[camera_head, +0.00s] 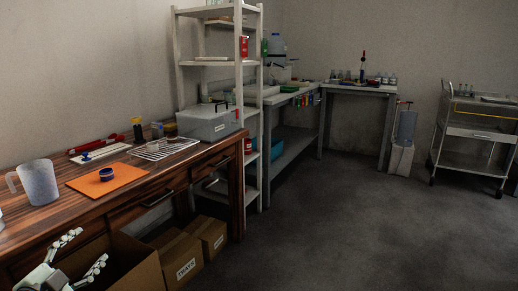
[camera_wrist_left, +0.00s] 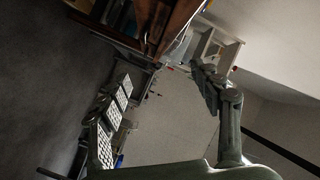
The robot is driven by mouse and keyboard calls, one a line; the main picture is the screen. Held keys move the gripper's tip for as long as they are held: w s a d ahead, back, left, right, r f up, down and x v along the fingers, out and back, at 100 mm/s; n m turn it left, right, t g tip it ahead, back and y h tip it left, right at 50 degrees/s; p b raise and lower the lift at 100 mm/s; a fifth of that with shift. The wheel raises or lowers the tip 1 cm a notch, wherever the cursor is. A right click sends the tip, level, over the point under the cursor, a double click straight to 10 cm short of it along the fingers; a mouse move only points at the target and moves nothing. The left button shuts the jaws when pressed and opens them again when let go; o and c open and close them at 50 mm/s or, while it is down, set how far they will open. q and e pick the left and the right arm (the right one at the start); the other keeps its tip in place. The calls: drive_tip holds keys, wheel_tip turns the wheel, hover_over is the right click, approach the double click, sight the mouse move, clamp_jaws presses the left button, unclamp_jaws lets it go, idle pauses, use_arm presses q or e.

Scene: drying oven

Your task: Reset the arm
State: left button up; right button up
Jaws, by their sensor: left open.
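My left gripper (camera_head: 88,249) is at the lower left of the head view, in front of the wooden table's front edge and near an open cardboard box. Its two pale fingers are spread apart with nothing between them. In the left wrist view the same gripper (camera_wrist_left: 160,76) shows two ridged fingers wide apart and empty, with a tilted view of the room behind. My right gripper is in neither view.
The wooden table (camera_head: 140,199) holds a clear jug (camera_head: 38,182), an orange mat (camera_head: 107,181), a wire rack (camera_head: 162,149) and a grey box (camera_head: 208,122). Cardboard boxes (camera_head: 180,262) stand below. A shelf rack (camera_head: 181,70) stands behind.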

use_arm(q)
drive_tip(key=s+f+n+g+y, duration=0.4)
drive_tip(key=s+f+n, duration=0.15)
drive_tip(key=f, duration=0.65)
drive_tip(key=s+d+f+n+g+h, duration=0.1)
drive_tip(key=s+d+f+n+g, duration=0.1)
drive_tip(key=s+d+f+g, duration=0.2)
drive_tip(key=s+d+f+n+g+h+p, duration=0.1)
drive_tip(key=s+d+f+g, duration=0.4)
drive_tip(key=s+d+f, duration=0.3)
drive_tip(key=s+f, duration=0.4)
drive_tip(key=s, duration=0.3)
drive_tip(key=shift+d+f+n, duration=0.35)
drive_tip(key=shift+f, duration=0.05)
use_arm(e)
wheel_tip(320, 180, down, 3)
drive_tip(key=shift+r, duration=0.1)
